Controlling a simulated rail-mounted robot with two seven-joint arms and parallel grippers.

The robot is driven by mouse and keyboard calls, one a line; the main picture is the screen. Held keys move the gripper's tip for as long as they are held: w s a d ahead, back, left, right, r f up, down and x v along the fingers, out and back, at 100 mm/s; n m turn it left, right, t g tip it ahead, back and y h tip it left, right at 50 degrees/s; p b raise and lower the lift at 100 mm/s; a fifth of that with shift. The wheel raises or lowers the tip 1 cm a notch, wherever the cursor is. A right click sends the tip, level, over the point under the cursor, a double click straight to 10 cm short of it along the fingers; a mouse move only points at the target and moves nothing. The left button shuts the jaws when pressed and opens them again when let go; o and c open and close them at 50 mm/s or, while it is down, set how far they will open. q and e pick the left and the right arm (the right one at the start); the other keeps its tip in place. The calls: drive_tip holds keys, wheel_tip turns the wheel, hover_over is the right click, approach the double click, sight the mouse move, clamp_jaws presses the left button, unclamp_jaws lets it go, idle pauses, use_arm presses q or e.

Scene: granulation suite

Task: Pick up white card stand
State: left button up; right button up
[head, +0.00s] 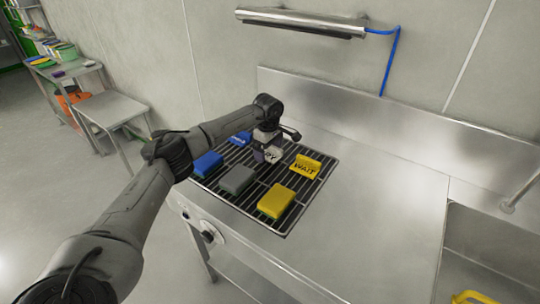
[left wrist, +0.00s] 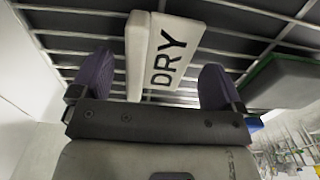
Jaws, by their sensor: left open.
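The white card stand (left wrist: 172,52), lettered "DRY", stands on the dark slatted rack. In the left wrist view it lies between the two purple fingers of my left gripper (left wrist: 160,85), with a gap on each side. In the head view my left gripper (head: 266,150) points down over the rack, and only a small part of the white card stand (head: 272,155) shows beneath it. The gripper is open. My right gripper is in neither view.
The rack (head: 240,207) also holds a yellow "WAIT" stand (head: 305,167), a blue stand (head: 239,139), and blue (head: 208,164), grey (head: 237,180) and yellow (head: 276,201) blocks. The steel counter (head: 375,215) to the right is clear. A sink (head: 490,245) is at far right.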

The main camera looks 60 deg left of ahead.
use_arm(q)
drive_tip(key=shift+f, duration=0.15)
drive_tip(key=c, duration=1)
